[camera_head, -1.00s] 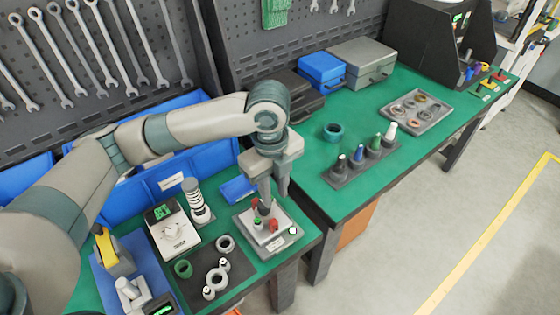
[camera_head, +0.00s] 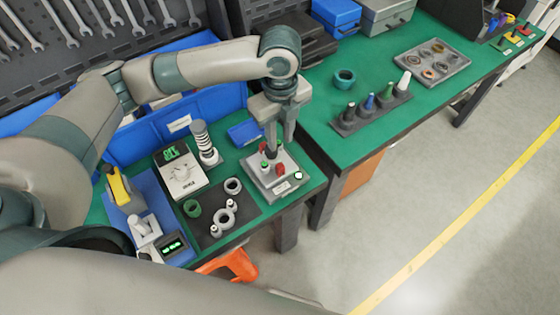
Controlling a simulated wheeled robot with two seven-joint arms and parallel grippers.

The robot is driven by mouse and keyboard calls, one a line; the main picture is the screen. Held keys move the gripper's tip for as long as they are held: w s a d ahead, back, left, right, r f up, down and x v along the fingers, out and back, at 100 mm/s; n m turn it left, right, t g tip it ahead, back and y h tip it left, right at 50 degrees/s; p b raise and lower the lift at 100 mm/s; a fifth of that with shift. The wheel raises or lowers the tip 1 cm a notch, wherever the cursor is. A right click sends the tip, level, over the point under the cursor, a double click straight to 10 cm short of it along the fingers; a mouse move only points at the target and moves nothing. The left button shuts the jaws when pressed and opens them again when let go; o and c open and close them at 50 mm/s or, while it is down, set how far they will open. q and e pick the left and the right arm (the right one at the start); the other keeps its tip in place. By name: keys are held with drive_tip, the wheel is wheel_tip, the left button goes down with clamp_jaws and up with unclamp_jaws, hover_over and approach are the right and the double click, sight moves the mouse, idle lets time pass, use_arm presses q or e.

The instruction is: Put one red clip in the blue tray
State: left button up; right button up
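Two small red clips show on a grey square fixture plate (camera_head: 262,180) near the bench's right corner. One red clip (camera_head: 279,168) is at the front of the plate; the other red clip (camera_head: 264,147) is at the back, close beside a fingertip. My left gripper (camera_head: 279,146) points down over the back of the plate, its fingers apart with a gap between them. I cannot tell whether a finger touches the back clip. A small blue tray (camera_head: 240,134) lies just behind and left of the plate, partly hidden by the gripper. My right gripper is out of view.
A white meter (camera_head: 181,175), a ringed post (camera_head: 204,143) and a dark mat (camera_head: 213,232) with grey and green rings stand left of the plate. Large blue bins (camera_head: 180,125) line the back. A second green bench (camera_head: 350,146) is at the right, past a gap.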

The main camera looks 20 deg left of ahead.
sight(280, 165)
use_arm(q)
wheel_tip(280, 165, down, 14)
drive_tip(key=p, duration=0.3)
idle(0.3)
clamp_jaws()
